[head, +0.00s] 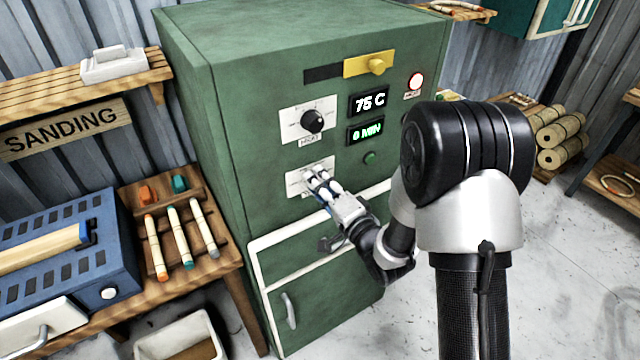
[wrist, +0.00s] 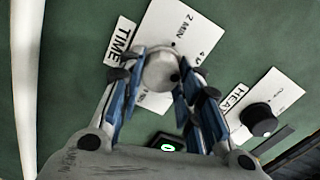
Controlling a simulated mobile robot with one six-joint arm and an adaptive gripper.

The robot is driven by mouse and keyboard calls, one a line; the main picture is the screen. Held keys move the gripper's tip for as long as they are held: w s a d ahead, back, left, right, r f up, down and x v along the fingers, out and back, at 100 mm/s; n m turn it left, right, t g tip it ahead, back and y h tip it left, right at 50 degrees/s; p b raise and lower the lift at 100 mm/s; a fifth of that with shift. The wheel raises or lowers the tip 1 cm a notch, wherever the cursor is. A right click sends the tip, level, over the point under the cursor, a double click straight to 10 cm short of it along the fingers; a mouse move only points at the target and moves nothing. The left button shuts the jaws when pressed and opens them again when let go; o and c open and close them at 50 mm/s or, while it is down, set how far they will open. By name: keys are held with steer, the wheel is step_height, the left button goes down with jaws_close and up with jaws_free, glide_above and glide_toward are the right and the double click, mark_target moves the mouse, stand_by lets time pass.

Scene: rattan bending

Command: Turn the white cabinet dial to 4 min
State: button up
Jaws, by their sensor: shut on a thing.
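The white dial (wrist: 160,72) sits on a white plate (wrist: 178,28) marked TIME, with "2 MIN" and a partly covered "4 M" label in the wrist view. My gripper (wrist: 164,66) is shut on the white dial, one blue-and-grey finger on each side. In the head view my gripper (head: 320,182) is at the lower plate (head: 296,182) on the green cabinet (head: 240,130), and its fingers hide the dial. The green time display (head: 367,133) reads 0 MIN. The dial's pointer direction cannot be made out.
The black HEAT dial (head: 312,121) is above, under a yellow slider (head: 370,64) and beside a 75 C display (head: 369,102). A green button (head: 369,158) is right of the gripper. A cabinet door with a handle (head: 288,311) is below.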

stand_by(0.3)
steer(key=o, duration=1)
steer(key=shift+o, duration=0.2)
steer(key=v, duration=1.2)
